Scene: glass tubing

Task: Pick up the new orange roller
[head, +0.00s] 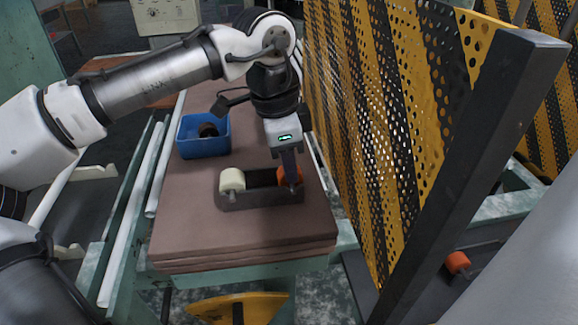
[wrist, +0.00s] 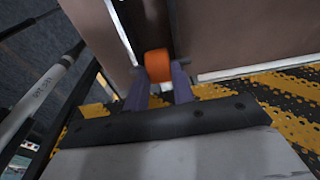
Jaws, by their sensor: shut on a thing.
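An orange roller (head: 283,176) is at the right end of a dark holder (head: 258,198) on the brown stacked sheets. My gripper (head: 291,180) reaches down over it from above and is shut on it. In the wrist view the orange roller (wrist: 158,65) shows between the two purple fingers of my gripper (wrist: 160,88). In the head view the fingers hide part of the roller. I cannot tell whether it is clear of the holder.
A cream roller (head: 232,180) sits at the holder's left end. A blue bin (head: 204,136) with a dark round thing in it stands behind. A yellow-black perforated guard (head: 390,110) rises close on the right. Another orange roller (head: 457,262) lies beyond it. The sheets' front (head: 220,230) is clear.

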